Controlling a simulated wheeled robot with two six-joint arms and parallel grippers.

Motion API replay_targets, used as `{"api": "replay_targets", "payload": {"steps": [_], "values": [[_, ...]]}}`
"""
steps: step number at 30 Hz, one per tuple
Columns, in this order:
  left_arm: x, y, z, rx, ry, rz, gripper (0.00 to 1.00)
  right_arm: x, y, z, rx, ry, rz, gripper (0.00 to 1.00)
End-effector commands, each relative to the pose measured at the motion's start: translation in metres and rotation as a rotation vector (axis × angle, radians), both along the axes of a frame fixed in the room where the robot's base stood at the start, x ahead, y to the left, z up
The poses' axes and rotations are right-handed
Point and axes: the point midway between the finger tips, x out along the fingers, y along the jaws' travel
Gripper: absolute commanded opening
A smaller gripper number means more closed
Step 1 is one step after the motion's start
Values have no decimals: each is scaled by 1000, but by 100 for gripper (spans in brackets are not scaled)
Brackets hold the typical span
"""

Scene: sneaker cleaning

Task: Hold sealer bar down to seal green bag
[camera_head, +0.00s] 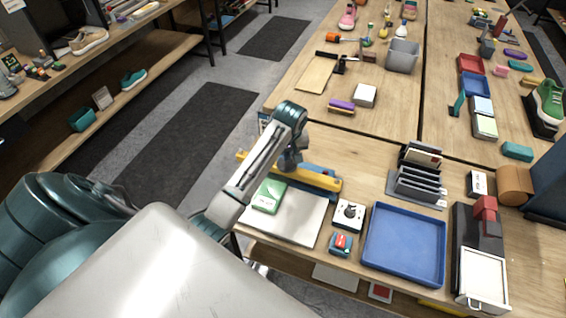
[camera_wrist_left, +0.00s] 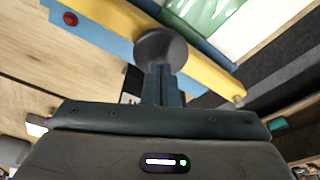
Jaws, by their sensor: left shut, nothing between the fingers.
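The green bag (camera_head: 268,195) lies flat on a pale sheet, its upper edge by the sealer. It also shows in the wrist view (camera_wrist_left: 203,14). The yellow sealer bar (camera_head: 318,180) lies low across the blue sealer base (camera_head: 322,170); in the wrist view the bar (camera_wrist_left: 205,80) runs diagonally, with a red button near one end. My left gripper (camera_head: 291,160) is shut and empty, over the bar. In the wrist view a round dark disc (camera_wrist_left: 160,47) sits at its fingertips, against the bar; contact is hard to judge. My right gripper is out of view.
A control box with a black knob (camera_head: 349,214) and a small red-topped device (camera_head: 341,243) stand right of the sheet. A blue tray (camera_head: 369,272) and a grey rack (camera_head: 418,185) stand farther right. Bare wood lies behind the sealer.

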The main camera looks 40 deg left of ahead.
Motion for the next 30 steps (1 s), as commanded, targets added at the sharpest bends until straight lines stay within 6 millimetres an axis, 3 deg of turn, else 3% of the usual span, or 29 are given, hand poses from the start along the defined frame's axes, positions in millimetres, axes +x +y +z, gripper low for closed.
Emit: {"api": "replay_targets", "payload": {"steps": [30], "values": [[0,0,-14,0,0,0,0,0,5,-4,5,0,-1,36]]}}
